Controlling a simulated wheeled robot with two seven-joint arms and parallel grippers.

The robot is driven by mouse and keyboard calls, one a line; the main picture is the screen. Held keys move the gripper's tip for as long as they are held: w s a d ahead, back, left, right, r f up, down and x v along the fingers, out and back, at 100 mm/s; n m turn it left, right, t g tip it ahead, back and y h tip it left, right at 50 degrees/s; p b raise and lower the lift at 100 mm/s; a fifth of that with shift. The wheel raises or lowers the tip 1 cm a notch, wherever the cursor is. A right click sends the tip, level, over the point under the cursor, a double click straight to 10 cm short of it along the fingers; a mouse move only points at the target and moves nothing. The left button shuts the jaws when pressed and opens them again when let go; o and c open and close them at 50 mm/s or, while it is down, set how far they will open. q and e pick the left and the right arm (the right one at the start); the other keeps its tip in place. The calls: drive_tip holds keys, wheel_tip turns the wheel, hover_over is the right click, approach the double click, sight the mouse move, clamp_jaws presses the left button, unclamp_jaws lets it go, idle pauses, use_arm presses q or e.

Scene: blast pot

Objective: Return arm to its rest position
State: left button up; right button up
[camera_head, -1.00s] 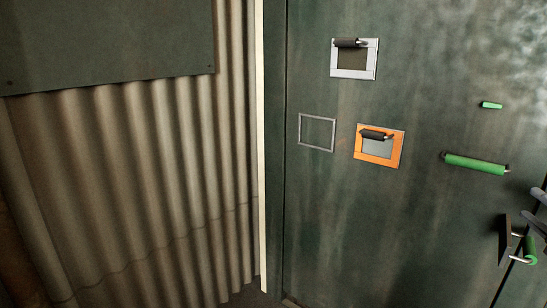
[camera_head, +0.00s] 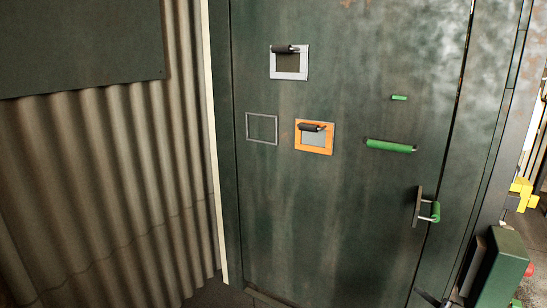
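The dark green metal door (camera_head: 330,215) fills the middle of the head view. A lever handle with a green grip (camera_head: 435,211) sits near its right edge, and nothing touches it. Small dark and grey tips, likely my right gripper (camera_head: 437,299), show at the bottom edge, well below the handle. Most of that gripper is cut off, so its opening cannot be told. My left gripper is not in view.
A green bar (camera_head: 391,146), an orange-framed hatch (camera_head: 300,136) and a grey-framed hatch (camera_head: 303,62) are on the door. Corrugated wall (camera_head: 100,170) stands left. A green box (camera_head: 502,262) and yellow part (camera_head: 523,194) are at right.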

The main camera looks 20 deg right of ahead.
drive_tip(key=s+a+f+m+g+y, duration=0.1)
drive_tip(key=s+a+m, duration=0.2)
drive_tip(key=a, duration=0.7)
drive_tip(key=s+a+f+m+g+y, duration=0.2)
drive_tip(key=s+a, duration=0.1)
drive_tip(key=a, duration=0.8)
drive_tip(key=s+a+f+m+g+y+p, duration=0.1)
drive_tip(key=s+a+f+m+y, duration=0.1)
drive_tip(key=a, duration=0.9)
drive_tip(key=shift+s+m, duration=0.8)
drive_tip(key=shift+f, duration=0.1)
